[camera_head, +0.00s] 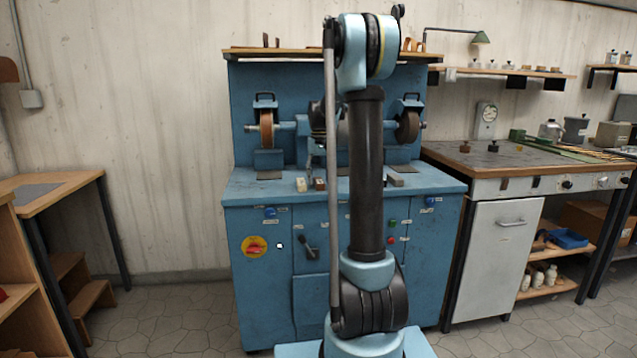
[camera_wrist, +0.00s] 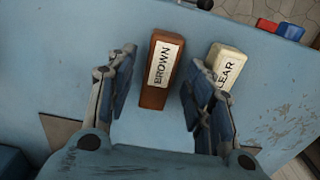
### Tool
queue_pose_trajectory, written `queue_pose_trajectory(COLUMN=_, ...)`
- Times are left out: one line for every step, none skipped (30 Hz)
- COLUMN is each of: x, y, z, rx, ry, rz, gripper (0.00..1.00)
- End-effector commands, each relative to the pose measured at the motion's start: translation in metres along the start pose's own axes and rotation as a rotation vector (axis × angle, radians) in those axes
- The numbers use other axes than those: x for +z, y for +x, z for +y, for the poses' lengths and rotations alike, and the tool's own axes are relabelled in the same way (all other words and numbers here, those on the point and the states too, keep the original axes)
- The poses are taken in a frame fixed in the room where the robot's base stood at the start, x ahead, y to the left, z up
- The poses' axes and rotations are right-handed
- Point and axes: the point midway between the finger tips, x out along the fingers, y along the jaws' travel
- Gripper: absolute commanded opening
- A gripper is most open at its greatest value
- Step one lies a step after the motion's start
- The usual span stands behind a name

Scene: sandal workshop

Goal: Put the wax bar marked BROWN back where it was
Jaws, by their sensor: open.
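The brown wax bar (camera_wrist: 165,64), with a white label reading BROWN, lies on the blue bench top in the wrist view. It also shows as a small brown block in the head view (camera_head: 319,184). My gripper (camera_wrist: 157,70) is open, with one finger on each side of the brown bar. The left finger is clearly apart from it; the right finger is close, and I cannot tell whether it touches. A cream bar (camera_wrist: 230,62) reading CLEAR lies to the right, partly hidden by the right finger. In the head view my gripper is mostly hidden behind my arm.
The blue bench (camera_head: 240,188) carries grinding wheels, one brown wheel (camera_head: 266,131) at left. A grey block (camera_head: 394,180) lies on its top at right. The bench's front edge runs just past the bars in the wrist view. A workbench (camera_head: 560,160) stands at right.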

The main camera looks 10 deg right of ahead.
Motion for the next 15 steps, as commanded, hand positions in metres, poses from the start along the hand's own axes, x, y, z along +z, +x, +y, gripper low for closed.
queue_pose_trajectory(x=0.0, y=-0.008, z=0.0, rx=0.0, ry=0.0, rz=0.0, gripper=0.48)
queue_pose_trajectory(x=0.0, y=-0.013, z=0.0, rx=0.0, ry=0.0, rz=0.0, gripper=0.48)
queue_pose_trajectory(x=0.0, y=-0.02, z=0.0, rx=0.0, ry=0.0, rz=0.0, gripper=0.48)
queue_pose_trajectory(x=0.0, y=-0.026, z=0.0, rx=0.0, ry=0.0, rz=0.0, gripper=0.48)
queue_pose_trajectory(x=0.001, y=-0.032, z=0.0, rx=0.0, ry=0.0, rz=0.0, gripper=0.48)
queue_pose_trajectory(x=0.001, y=-0.04, z=0.0, rx=0.0, ry=0.0, rz=0.0, gripper=0.48)
queue_pose_trajectory(x=0.0, y=-0.046, z=0.0, rx=0.0, ry=-0.001, rz=0.0, gripper=0.48)
queue_pose_trajectory(x=0.0, y=-0.051, z=-0.001, rx=0.0, ry=-0.001, rz=0.0, gripper=0.48)
queue_pose_trajectory(x=0.0, y=-0.059, z=-0.001, rx=0.0, ry=-0.001, rz=0.0, gripper=0.48)
queue_pose_trajectory(x=0.0, y=-0.064, z=-0.001, rx=0.0, ry=-0.002, rz=0.0, gripper=0.48)
queue_pose_trajectory(x=0.0, y=-0.07, z=-0.001, rx=0.0, ry=-0.002, rz=0.0, gripper=0.48)
queue_pose_trajectory(x=0.0, y=-0.076, z=-0.001, rx=0.0, ry=-0.002, rz=0.0, gripper=0.48)
queue_pose_trajectory(x=0.0, y=-0.081, z=-0.001, rx=0.0, ry=-0.002, rz=0.0, gripper=0.48)
queue_pose_trajectory(x=0.001, y=-0.085, z=-0.001, rx=0.0, ry=-0.002, rz=0.0, gripper=0.48)
queue_pose_trajectory(x=0.0, y=-0.09, z=-0.001, rx=0.0, ry=-0.002, rz=0.0, gripper=0.48)
